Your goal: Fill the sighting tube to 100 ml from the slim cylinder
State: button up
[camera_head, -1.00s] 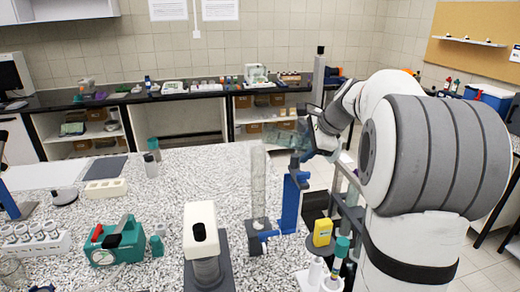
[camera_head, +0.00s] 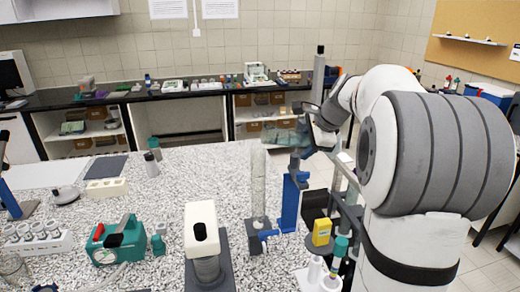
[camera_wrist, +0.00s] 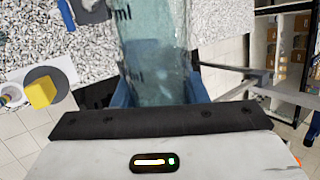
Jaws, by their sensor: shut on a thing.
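The slim cylinder (camera_head: 286,138) is clear, with a bluish-green tint, and lies nearly level in my gripper (camera_head: 303,146). Its open end points left, at the top of the sighting tube. The sighting tube (camera_head: 258,180) is a tall clear upright tube on a dark base beside a blue stand. I cannot make out a liquid level in it. In the wrist view the cylinder (camera_wrist: 155,50) fills the upper middle, with dark "ml" marks on its wall. The blue fingers of my gripper (camera_wrist: 160,92) are shut on it, partly hidden behind it.
A blue tap (camera_head: 268,235) sits at the tube's foot. A blue stand (camera_head: 291,205) rises close on its right. A white-topped device (camera_head: 201,230) stands front left, and a yellow box (camera_head: 322,231) stands right.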

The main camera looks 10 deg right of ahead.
jog(key=shift+w+r+h+p, duration=0.1)
jog(key=shift+r+h+p, duration=0.3)
jog(key=shift+r+p, duration=0.1)
dwell(0.5)
jog(key=shift+r, duration=0.15)
dwell(0.4)
dwell(0.5)
jog(key=shift+r, duration=0.15)
jog(key=shift+h+p, duration=0.3)
jog(key=shift+r, duration=0.15)
dwell(0.5)
